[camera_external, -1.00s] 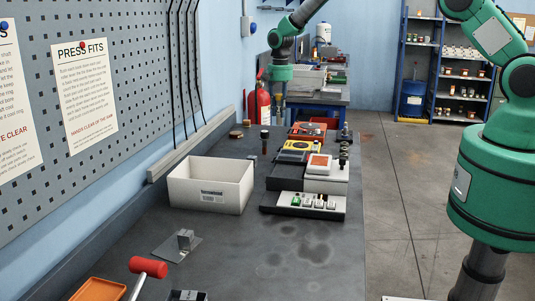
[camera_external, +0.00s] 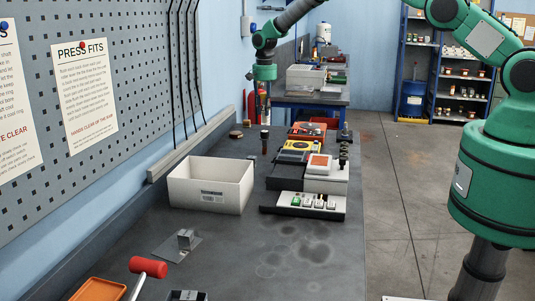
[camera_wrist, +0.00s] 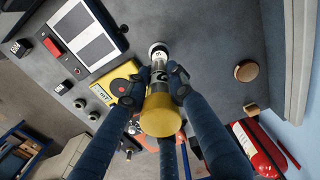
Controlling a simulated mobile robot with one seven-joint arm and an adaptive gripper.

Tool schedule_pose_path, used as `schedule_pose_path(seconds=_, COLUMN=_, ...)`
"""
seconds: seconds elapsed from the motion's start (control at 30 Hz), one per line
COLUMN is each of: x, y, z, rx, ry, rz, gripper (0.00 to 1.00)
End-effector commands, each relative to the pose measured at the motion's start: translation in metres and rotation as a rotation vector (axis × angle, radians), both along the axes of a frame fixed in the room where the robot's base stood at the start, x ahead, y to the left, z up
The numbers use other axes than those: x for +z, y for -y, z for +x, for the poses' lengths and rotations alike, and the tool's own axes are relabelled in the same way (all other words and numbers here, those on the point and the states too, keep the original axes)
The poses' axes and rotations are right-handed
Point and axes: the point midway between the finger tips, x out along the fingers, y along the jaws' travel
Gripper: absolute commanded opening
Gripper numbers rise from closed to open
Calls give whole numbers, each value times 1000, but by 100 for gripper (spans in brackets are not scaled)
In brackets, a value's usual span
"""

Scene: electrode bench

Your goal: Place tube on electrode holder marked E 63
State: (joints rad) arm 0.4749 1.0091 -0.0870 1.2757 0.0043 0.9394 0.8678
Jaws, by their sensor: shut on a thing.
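In the wrist view, my gripper (camera_wrist: 161,84) is shut on a tube (camera_wrist: 160,115). The tube has a wide yellow near end, a pale and dark middle with a mark I cannot read, and a pale ringed far end pointing toward the bench. In the external view, my gripper (camera_external: 264,93) hangs above the far left part of the bench, in front of the fire extinguisher. No E 63 label is legible.
A yellow meter (camera_wrist: 118,82) lies left of the tube. A wooden disc (camera_wrist: 246,70) lies right of it. A white bin (camera_external: 212,185) and a switch panel (camera_external: 303,204) stand nearer on the bench.

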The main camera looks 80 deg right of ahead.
Motion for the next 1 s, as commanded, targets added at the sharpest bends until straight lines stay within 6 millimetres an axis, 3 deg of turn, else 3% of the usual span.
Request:
schedule_pose_path(seconds=0.23, x=-4, y=0, z=0, rx=0, ry=0, rz=0, gripper=0)
schedule_pose_path(seconds=0.6, x=-33, y=0, z=0, rx=0, ry=0, rz=0, gripper=0)
schedule_pose_path(seconds=1.0, x=-37, y=0, z=0, rx=0, ry=0, rz=-1, gripper=0)
